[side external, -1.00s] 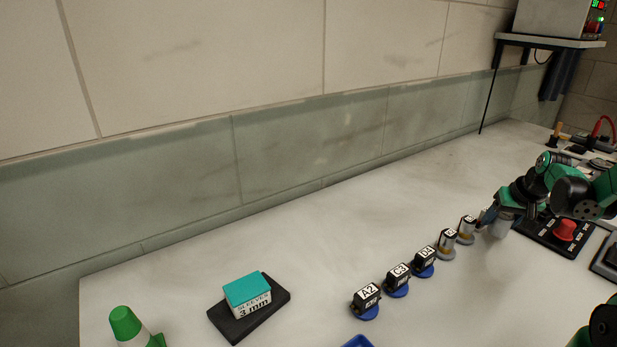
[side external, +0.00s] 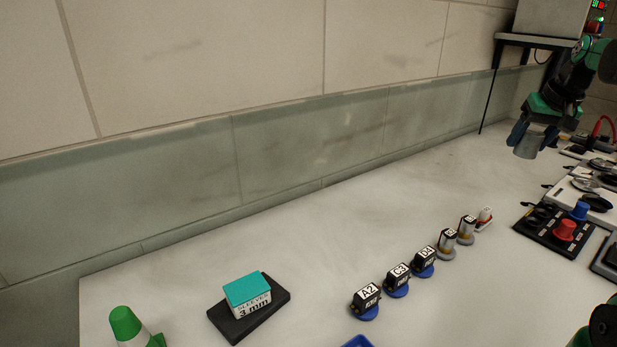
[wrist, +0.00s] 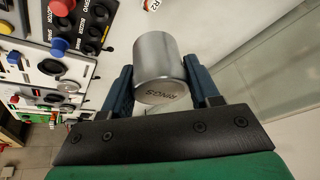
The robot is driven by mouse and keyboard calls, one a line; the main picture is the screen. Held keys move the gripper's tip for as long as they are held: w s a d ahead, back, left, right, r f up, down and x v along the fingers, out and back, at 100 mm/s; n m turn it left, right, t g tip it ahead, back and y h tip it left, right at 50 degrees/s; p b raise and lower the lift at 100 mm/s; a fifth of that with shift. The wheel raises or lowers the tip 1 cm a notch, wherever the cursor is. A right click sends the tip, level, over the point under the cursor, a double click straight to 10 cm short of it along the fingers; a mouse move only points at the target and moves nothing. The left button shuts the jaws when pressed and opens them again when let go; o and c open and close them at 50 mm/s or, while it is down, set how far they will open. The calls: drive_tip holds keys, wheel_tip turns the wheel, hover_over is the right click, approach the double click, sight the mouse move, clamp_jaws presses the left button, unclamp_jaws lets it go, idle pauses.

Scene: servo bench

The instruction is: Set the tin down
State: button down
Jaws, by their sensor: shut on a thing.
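The tin is a plain grey metal cylinder (side external: 529,145) with lettering on one end. In the side external view it hangs tilted in the air above the far right part of the bench. My gripper (side external: 523,133) is shut on it. In the wrist view the tin (wrist: 157,68) sits between the two blue fingers of my gripper (wrist: 160,85), and its lettered end faces the camera.
Several labelled servos (side external: 424,262) stand in a row on the bench. A black panel with red and blue knobs (side external: 553,232) lies right of the row. A teal-topped sleeves box (side external: 247,289) sits on a black pad. The bench between box and back wall is clear.

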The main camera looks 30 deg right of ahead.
drive_tip(key=w+d+f, duration=0.4)
drive_tip(key=w+d, duration=0.1)
drive_tip(key=d, duration=0.2)
hover_over(482, 198)
drive_tip(key=s, duration=0.1)
wheel_tip(482, 198, down, 7)
drive_tip(key=f, duration=0.8)
drive_tip(key=shift+s+a+f, duration=0.1)
drive_tip(key=shift+a+f, duration=0.15)
drive_tip(key=shift+a, duration=0.1)
drive_tip(key=shift+f, duration=0.1)
drive_tip(key=shift+c, duration=1.1)
unclamp_jaws()
